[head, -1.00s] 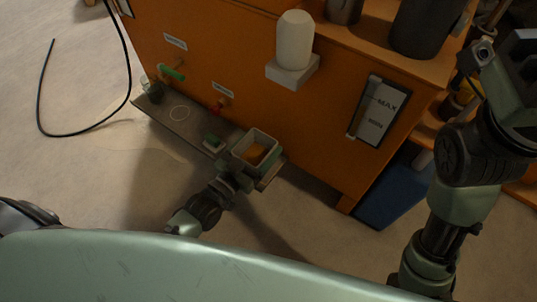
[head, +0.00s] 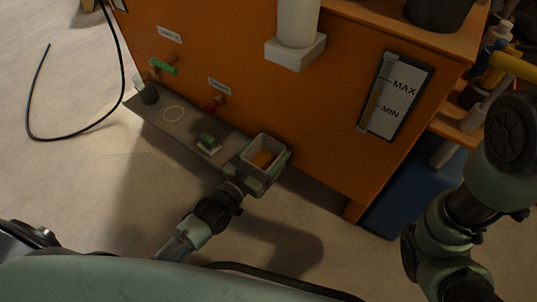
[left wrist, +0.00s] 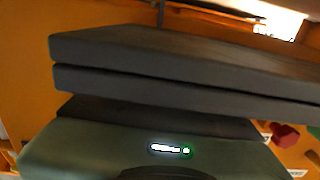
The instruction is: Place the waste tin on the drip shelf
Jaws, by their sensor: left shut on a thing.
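The waste tin (head: 251,157) is a small open square tin with pale walls and something orange-brown inside. My left gripper (head: 264,173) is shut on it, at the right end of the drip shelf. The drip shelf (head: 183,130) is a long grey ledge along the foot of the orange cabinet, with a pale ring marked on it. I cannot tell whether the tin touches the shelf. In the left wrist view the dark fingers (left wrist: 180,80) fill the middle, and the tin cannot be made out. My right arm shows at the right, its gripper out of view.
Green (head: 164,66) and red (head: 214,104) taps stick out above the shelf. A white container (head: 297,22) sits on a bracket higher up.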

